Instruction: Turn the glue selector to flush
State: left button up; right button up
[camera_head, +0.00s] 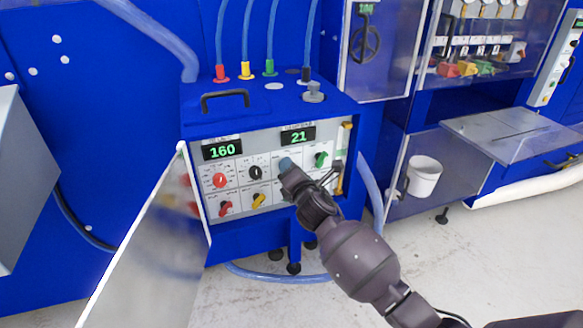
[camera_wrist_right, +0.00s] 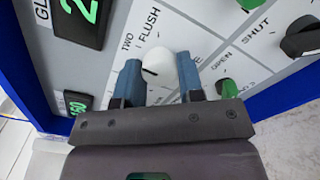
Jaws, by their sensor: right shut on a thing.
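The control panel (camera_head: 240,175) is on the front of a blue cabinet. In the right wrist view a round white knob (camera_wrist_right: 157,59), the glue selector, has "TWO" and "FLUSH" printed beside it. A short dark mark shows on the knob's lower left side. My right gripper (camera_head: 287,165) reaches the panel and hides this knob in the head view. In the right wrist view my right gripper (camera_wrist_right: 159,68) has its blue-grey fingers on both sides of the knob, shut on it. My left gripper is not in view.
Red, black, yellow and green knobs surround the selector; a green one (camera_head: 320,159) is close to my gripper. The panel's clear door (camera_head: 150,245) stands open at the left. Two displays read 160 and 21. A white bucket (camera_head: 424,176) is at the right.

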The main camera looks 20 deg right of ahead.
jog(key=m+p, duration=0.2)
jog(key=m, duration=0.9)
dwell(0.3)
dwell(0.3)
jog(key=o, duration=0.9)
